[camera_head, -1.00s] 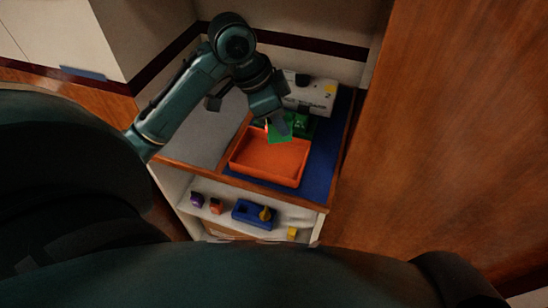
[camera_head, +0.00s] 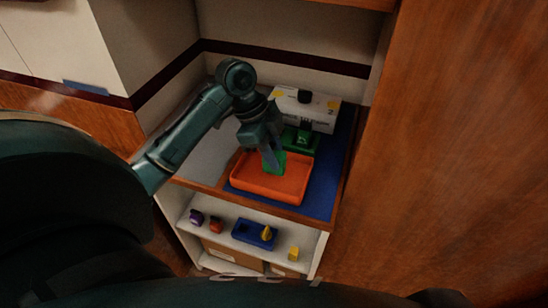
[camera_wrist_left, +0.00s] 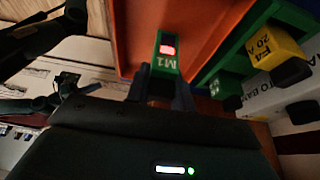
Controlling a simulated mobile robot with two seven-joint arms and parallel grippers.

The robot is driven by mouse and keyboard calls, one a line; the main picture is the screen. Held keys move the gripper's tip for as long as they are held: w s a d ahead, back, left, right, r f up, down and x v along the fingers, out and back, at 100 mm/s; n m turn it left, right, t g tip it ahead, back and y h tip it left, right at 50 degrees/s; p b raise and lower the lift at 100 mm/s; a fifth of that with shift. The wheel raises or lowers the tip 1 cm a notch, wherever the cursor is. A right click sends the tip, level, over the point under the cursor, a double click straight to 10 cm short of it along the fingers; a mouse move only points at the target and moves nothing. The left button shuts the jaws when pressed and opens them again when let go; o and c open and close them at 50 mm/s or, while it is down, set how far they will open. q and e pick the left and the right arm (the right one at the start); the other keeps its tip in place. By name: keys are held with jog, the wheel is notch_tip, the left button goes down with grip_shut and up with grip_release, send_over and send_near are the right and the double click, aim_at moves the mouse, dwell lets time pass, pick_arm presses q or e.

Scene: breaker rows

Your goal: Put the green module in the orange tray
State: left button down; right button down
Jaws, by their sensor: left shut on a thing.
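My left gripper (camera_head: 268,154) is shut on the green module (camera_head: 279,163) over the orange tray (camera_head: 265,195). In the left wrist view the green module (camera_wrist_left: 166,58) shows the label M1 and a lit red window, held between the fingers (camera_wrist_left: 162,92). The orange tray (camera_wrist_left: 200,25) fills the view behind it. The module's lower end is inside the tray's outline in the head view; I cannot tell whether it touches the floor. My right gripper is not in view.
A green rack (camera_head: 301,139) stands right behind the tray, with a white box (camera_head: 310,110) beyond it. In the left wrist view the rack (camera_wrist_left: 238,50) holds a yellow module (camera_wrist_left: 275,50). A lower shelf holds a blue holder (camera_head: 250,232) and small coloured pieces. A wooden panel (camera_head: 440,170) rises at right.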

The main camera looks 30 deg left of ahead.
pick_arm(q)
jog(key=shift+f, duration=0.8)
jog(key=shift+f, duration=0.1)
jog(key=c, duration=1.2)
grip_release()
jog(key=shift+f, duration=0.1)
jog(key=shift+r, duration=0.25)
jog(key=v, duration=1.2)
